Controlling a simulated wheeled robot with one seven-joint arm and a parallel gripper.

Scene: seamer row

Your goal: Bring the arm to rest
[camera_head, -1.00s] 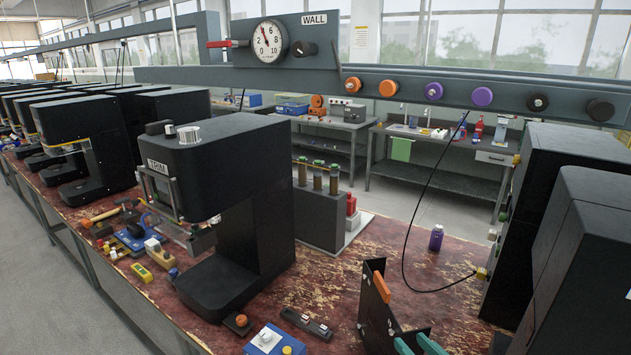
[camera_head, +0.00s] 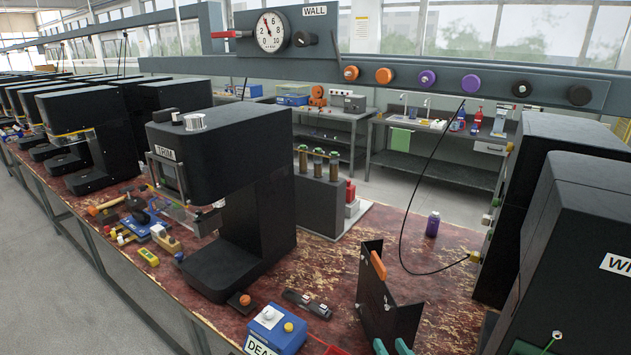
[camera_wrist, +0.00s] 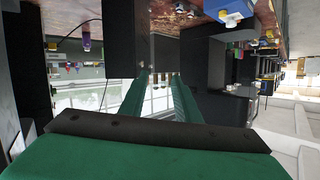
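My gripper (camera_head: 392,347) shows at the bottom edge of the head view as two green fingertips, with a gap between them. In the wrist view its two long green fingers (camera_wrist: 161,80) stand apart, with background and nothing held between them. The gripper is open. A black angled plate with an orange grip (camera_head: 378,265) stands on the bench just beyond the fingertips. I cannot tell whether the fingers touch it.
A blue box (camera_head: 275,332) stands left of the gripper on the worn red bench (camera_head: 333,262). The black TRIM machine (camera_head: 222,160) is further left, and tall black housings (camera_head: 580,250) are close at right. A black cable (camera_head: 402,235) hangs behind the plate.

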